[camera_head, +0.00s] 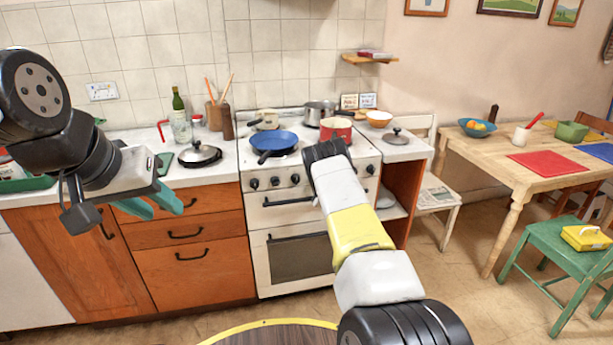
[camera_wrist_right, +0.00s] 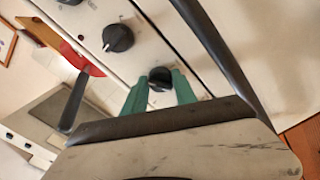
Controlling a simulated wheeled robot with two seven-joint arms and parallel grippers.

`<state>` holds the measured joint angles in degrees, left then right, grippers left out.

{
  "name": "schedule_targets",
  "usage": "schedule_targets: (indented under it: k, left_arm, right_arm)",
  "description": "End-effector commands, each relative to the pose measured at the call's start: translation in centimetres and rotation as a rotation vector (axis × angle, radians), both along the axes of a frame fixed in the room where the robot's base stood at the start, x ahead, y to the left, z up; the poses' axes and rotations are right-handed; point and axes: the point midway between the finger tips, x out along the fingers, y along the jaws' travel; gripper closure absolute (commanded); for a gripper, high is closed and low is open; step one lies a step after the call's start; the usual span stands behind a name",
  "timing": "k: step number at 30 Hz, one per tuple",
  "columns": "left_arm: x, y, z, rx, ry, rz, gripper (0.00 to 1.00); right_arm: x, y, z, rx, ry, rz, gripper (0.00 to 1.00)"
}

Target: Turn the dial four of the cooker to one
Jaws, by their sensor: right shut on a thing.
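The white cooker (camera_head: 292,215) stands against the tiled wall, with a row of black dials on its front panel. Three dials show at the left, including the leftmost dial (camera_head: 254,184); another dial (camera_head: 370,169) shows right of my right arm. My right arm covers the middle of the panel and hides its own gripper in the head view. In the right wrist view my right gripper (camera_wrist_right: 160,86) has its green fingers shut on a black dial (camera_wrist_right: 160,76). A neighbouring dial (camera_wrist_right: 118,38) is free. My left gripper (camera_head: 156,203) is open and empty before the drawers.
A blue pan (camera_head: 274,141), a red pot (camera_head: 336,127) and a grey pot (camera_head: 318,110) stand on the cooker. A dark bar handle (camera_wrist_right: 215,50) runs close beside my right gripper. A wooden table (camera_head: 500,165) and green chair (camera_head: 558,254) stand at right.

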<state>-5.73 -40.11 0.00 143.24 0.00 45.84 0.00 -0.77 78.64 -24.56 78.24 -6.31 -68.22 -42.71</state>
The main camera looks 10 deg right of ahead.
Motion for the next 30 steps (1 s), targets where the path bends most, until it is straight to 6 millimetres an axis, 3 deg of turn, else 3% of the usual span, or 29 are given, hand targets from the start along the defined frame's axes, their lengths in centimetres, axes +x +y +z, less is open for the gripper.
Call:
schedule_targets:
  k: [7,8,11,23,30]
  left_arm:
    - [0.0,0.0,0.0,0.0,0.0,0.0,0.64]
    - [0.0,0.0,0.0,0.0,0.0,0.0,0.64]
    - [0.0,0.0,0.0,0.0,0.0,0.0,0.64]
    - [0.0,0.0,0.0,0.0,0.0,0.0,0.64]
    - [0.0,0.0,0.0,0.0,0.0,0.0,0.64]
  right_arm:
    - [-0.1,0.0,-0.1,0.0,0.002,0.0,1.0]
    - [-0.1,0.0,-0.1,0.0,0.002,0.0,0.65]
    - [0.0,0.0,-0.1,0.001,0.002,0.0,0.45]
    - [-0.5,0.0,0.0,0.001,0.001,0.0,0.45]
    - [-4.2,-0.2,-0.1,0.001,0.004,-0.001,0.45]
